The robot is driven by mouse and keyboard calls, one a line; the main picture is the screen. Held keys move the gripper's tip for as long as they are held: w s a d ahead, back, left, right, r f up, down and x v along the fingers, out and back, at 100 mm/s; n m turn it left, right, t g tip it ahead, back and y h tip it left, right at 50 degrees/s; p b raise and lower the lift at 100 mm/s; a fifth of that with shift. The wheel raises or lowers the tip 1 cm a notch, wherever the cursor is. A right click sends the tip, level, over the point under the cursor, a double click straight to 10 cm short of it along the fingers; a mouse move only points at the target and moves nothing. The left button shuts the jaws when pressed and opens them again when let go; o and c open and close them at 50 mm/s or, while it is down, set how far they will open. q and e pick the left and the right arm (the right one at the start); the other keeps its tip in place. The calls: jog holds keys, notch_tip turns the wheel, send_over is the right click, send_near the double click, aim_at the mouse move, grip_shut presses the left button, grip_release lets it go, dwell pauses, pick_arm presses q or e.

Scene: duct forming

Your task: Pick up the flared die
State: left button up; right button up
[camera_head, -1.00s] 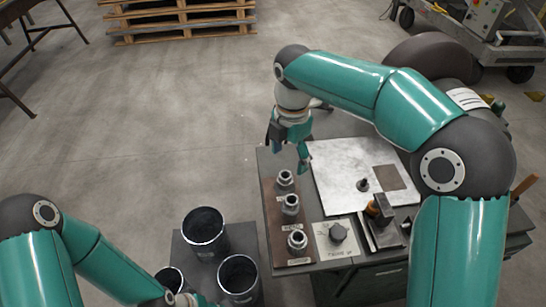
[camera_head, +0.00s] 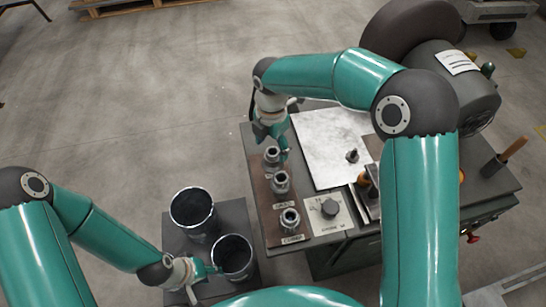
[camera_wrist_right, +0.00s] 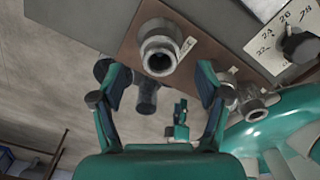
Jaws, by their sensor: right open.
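Three grey metal dies stand in a row on a brown board (camera_head: 262,202) at the bench's left edge: a far one (camera_head: 272,155), a middle one (camera_head: 280,182) and a near one (camera_head: 289,218). Their labels are too small to read surely, so I cannot tell which is the flared die. My right gripper (camera_head: 276,142) hangs close above the far die. In the right wrist view my right gripper (camera_wrist_right: 160,92) is open and empty, with one die (camera_wrist_right: 160,47) ahead, between the lines of its fingers. My left gripper (camera_head: 208,270) is beside the dark cups; its jaws are unclear.
Dark open cups (camera_head: 192,208) and (camera_head: 233,257) stand on a low grey stand (camera_head: 235,215) left of the bench. A silver plate (camera_head: 325,140), a dial panel (camera_head: 318,225) and a wooden-handled tool (camera_head: 505,157) are on the bench. Floor at left is clear.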

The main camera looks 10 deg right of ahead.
aim_at(272, 157)
jog(key=shift+w+d+f+p, duration=0.1)
jog(key=shift+f+p, duration=0.25)
jog(key=shift+f, duration=2.5)
jog(key=shift+r, duration=0.1)
grip_shut()
